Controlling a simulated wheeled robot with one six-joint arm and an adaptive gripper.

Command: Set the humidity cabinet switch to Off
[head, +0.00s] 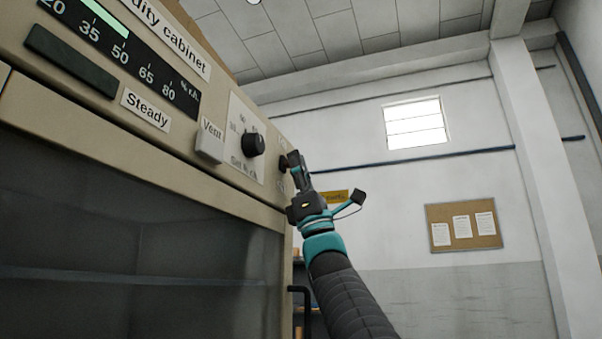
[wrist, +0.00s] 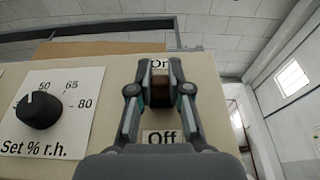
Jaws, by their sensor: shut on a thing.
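The humidity cabinet (head: 185,190) is a beige box filling the left of the head view. Its switch (wrist: 160,92) is a dark brown piece near the panel's right end, between an "On" label (wrist: 159,64) above and an "Off" label (wrist: 162,137) below. My gripper (wrist: 159,78) is shut on the switch, one finger on each side. The fingers partly cover the labels, and I cannot clearly tell the switch's setting. In the head view my gripper (head: 297,163) reaches the panel's right edge from below.
Left of the switch is a black "Set % r.h." knob (wrist: 38,110). The head view also shows a "Vent" tab (head: 210,141), a humidity scale (head: 120,60) and a "Steady" label (head: 146,108). A noticeboard (head: 463,226) hangs on the far wall. Space right of the cabinet is open.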

